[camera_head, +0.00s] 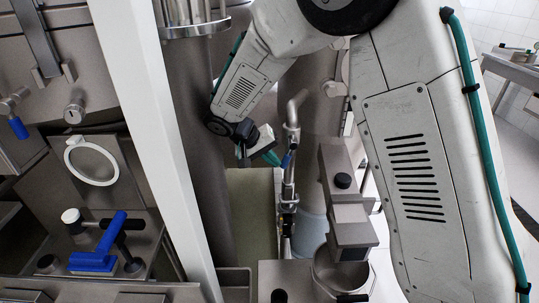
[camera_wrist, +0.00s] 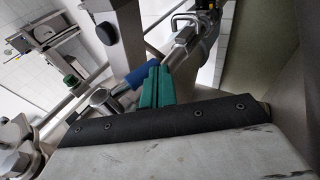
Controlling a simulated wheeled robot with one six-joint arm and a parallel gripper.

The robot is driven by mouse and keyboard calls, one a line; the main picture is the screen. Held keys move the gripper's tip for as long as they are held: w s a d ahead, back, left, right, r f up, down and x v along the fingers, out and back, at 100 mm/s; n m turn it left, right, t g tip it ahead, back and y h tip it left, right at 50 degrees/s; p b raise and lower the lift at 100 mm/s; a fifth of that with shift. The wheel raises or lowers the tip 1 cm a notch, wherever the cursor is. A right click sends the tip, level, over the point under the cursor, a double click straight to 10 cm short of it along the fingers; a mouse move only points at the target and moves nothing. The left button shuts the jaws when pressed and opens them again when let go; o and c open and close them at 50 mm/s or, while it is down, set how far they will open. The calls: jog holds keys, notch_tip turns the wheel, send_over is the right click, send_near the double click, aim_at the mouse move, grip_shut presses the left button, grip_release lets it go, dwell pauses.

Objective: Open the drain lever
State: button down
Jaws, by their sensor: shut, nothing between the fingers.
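A lever with a blue grip (camera_head: 286,160) sits on a vertical metal pipe right of the picture's middle; I take it for the drain lever. In the wrist view the blue grip (camera_wrist: 139,76) shows just behind and left of my green fingertips, joined to bright metal fittings. My gripper (camera_head: 271,157) has its green fingers at the left side of the blue grip. In the wrist view my gripper (camera_wrist: 156,88) is shut with nothing in it. I cannot tell whether the fingers touch the grip. Part of the lever is hidden behind them.
A white post (camera_head: 155,130) and a broad grey metal column stand left of my arm. A blue-handled tool (camera_head: 97,257) and a white ring (camera_head: 92,161) are at the left.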

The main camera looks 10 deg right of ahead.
jog(key=shift+s+d+f+h, duration=0.2)
jog(key=shift+d+f+h, duration=0.6)
dwell(0.4)
